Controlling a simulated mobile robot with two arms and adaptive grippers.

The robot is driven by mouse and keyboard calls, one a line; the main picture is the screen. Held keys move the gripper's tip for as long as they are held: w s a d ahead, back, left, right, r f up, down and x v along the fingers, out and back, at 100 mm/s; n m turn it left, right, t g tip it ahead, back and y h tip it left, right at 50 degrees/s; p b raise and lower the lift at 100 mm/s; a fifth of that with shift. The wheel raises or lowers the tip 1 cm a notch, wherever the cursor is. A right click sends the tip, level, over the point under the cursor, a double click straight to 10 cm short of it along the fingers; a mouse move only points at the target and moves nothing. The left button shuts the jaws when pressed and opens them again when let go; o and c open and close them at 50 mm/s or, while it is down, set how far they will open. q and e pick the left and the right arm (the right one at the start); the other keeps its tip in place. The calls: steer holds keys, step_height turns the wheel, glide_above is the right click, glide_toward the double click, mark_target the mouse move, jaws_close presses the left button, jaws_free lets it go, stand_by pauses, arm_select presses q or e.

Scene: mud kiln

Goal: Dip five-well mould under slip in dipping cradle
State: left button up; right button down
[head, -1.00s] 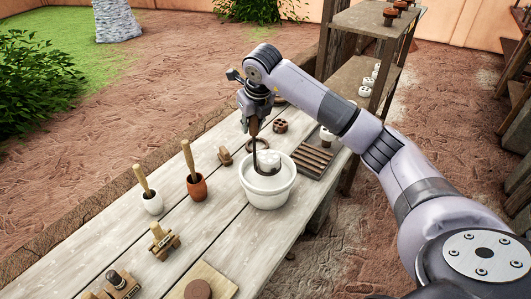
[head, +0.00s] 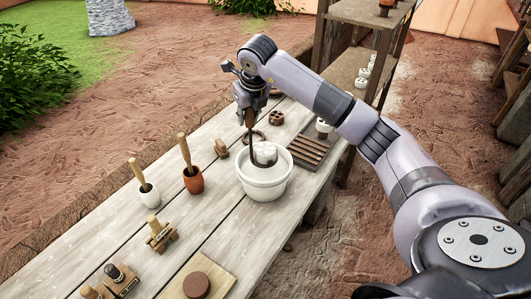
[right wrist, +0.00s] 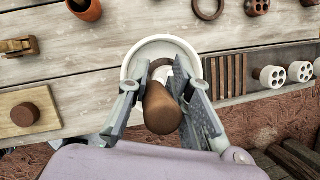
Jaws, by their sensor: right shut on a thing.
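The pale five-well mould (head: 265,149) sits in the dark dipping cradle (head: 252,147) inside the white slip bucket (head: 264,187). The mould's top and part of its side show above the bucket's inside; its lower part is hard to make out. My right gripper (head: 249,108) is above the bucket, shut on the cradle's brown handle. In the right wrist view the handle (right wrist: 162,108) is between the fingers and hides most of the mould; the bucket's rim (right wrist: 133,62) shows around it. My left gripper is out of view.
A slatted rack (head: 311,150) stands right of the bucket. A terracotta pot (head: 193,181) and a white pot (head: 149,195) with wooden handles stand to its left. A dark ring lies just behind it. A board with a brown disc (head: 196,285) lies in front.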

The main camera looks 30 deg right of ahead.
steer(key=shift+r, duration=0.2)
steer(key=shift+r+p, duration=0.85)
steer(key=shift+r, duration=0.5)
